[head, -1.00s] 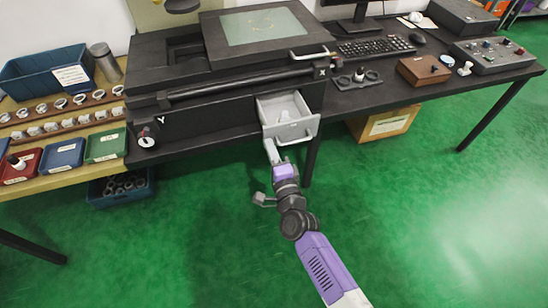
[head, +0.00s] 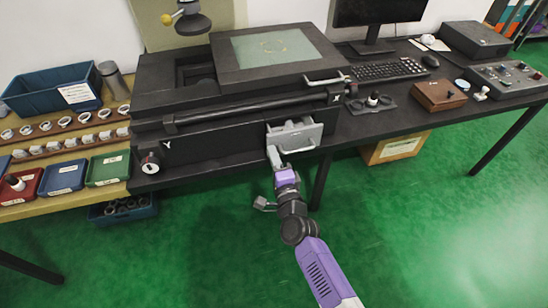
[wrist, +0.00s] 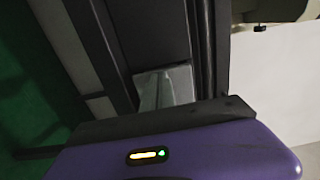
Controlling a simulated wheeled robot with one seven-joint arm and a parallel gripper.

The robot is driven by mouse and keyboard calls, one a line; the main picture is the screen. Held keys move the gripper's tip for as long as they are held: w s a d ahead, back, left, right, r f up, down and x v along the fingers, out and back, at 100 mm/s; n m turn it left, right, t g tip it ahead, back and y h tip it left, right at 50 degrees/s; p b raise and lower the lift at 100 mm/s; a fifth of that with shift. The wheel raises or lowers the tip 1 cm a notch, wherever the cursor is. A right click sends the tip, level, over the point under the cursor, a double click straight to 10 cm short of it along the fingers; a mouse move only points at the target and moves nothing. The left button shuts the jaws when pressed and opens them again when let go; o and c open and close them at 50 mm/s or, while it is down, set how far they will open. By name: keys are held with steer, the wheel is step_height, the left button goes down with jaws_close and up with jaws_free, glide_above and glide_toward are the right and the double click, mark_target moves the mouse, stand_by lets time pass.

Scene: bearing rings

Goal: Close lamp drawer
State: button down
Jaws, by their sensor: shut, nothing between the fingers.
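The lamp drawer (head: 308,137) is a light grey drawer in the front of the black machine. It stands slightly out, with a narrow strip of its inside visible above its front panel. A thin handle crosses the lower front. My gripper (head: 273,153) is shut and empty, its tip at the left side of the drawer front, seemingly against it. In the wrist view a pale grey surface (wrist: 165,88) shows beyond the purple wrist body; I cannot tell whether it is the drawer or my fingers.
The black machine (head: 210,148) has a glass-topped stage (head: 273,48) and a knob (head: 150,163) at left. A blue bin (head: 122,208) is on the floor at left. The green floor in front is clear.

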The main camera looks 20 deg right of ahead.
mark_target(270, 143)
steer(key=w+b, duration=0.1)
steer(key=w, duration=0.3)
steer(key=shift+f, duration=0.1)
steer(key=shift+w+r+b, duration=0.25)
steer(key=shift+r+b, duration=0.05)
